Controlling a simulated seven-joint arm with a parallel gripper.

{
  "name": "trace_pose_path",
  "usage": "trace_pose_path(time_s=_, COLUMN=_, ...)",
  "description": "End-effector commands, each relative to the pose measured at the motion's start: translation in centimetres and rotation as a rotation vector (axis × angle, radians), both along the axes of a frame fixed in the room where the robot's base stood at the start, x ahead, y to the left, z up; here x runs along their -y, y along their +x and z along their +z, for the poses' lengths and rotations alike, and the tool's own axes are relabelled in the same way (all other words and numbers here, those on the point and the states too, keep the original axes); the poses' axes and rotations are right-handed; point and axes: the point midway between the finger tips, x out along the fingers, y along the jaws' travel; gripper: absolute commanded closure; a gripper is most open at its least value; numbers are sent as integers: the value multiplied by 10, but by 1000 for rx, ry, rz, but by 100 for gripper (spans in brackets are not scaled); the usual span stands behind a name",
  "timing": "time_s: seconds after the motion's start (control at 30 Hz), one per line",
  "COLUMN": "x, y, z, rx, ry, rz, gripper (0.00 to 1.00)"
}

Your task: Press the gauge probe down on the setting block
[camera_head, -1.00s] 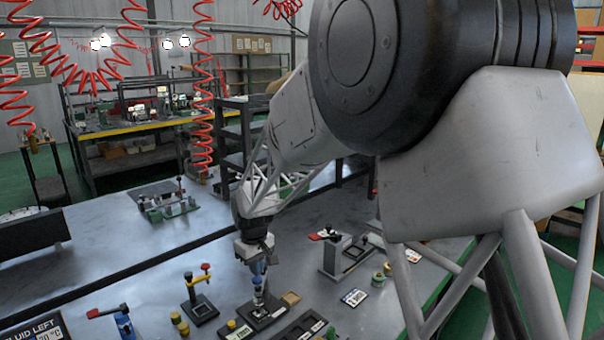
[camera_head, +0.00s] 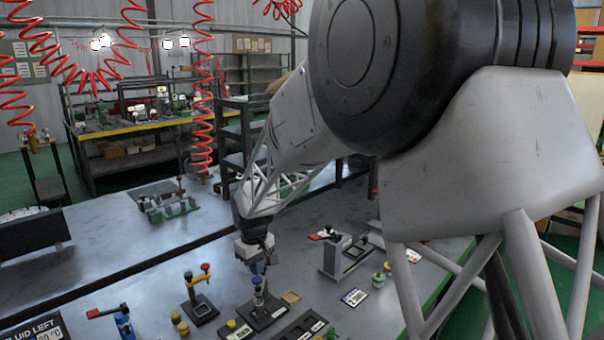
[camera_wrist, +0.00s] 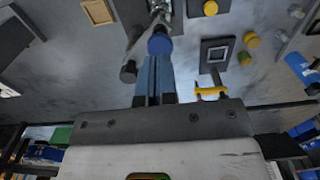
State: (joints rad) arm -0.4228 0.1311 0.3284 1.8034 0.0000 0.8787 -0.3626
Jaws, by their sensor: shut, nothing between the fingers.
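The gauge probe has a round blue cap (camera_head: 257,281) on a metal stem. It stands upright on a dark base plate (camera_head: 272,316) at the front middle of the table. My gripper (camera_head: 258,270) points down just above the cap, its blue fingers shut and empty. In the wrist view the blue cap (camera_wrist: 160,44) lies just beyond the closed fingertips (camera_wrist: 155,62). I cannot tell whether they touch the cap. The setting block under the probe cannot be made out clearly.
A stand with a yellow and red handle (camera_head: 199,276) is to the left, also seen in the wrist view (camera_wrist: 210,93). A red-handled blue valve (camera_head: 122,320) is further left. A grey red-handled block (camera_head: 333,255) is to the right. A wooden tile (camera_head: 291,297) lies beside the base.

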Motion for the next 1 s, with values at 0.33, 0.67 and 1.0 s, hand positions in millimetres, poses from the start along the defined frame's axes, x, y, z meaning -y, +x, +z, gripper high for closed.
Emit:
trace_pose_path(time_s=0.33, x=0, y=0, z=-2, rx=0, ry=0, rz=0, gripper=100)
trace_pose_path(time_s=0.67, x=0, y=0, z=-6, rx=0, ry=0, rz=0, gripper=100)
trace_pose_path(time_s=1.0, x=0, y=0, z=-9, rx=-1, ry=-1, rz=0, gripper=100)
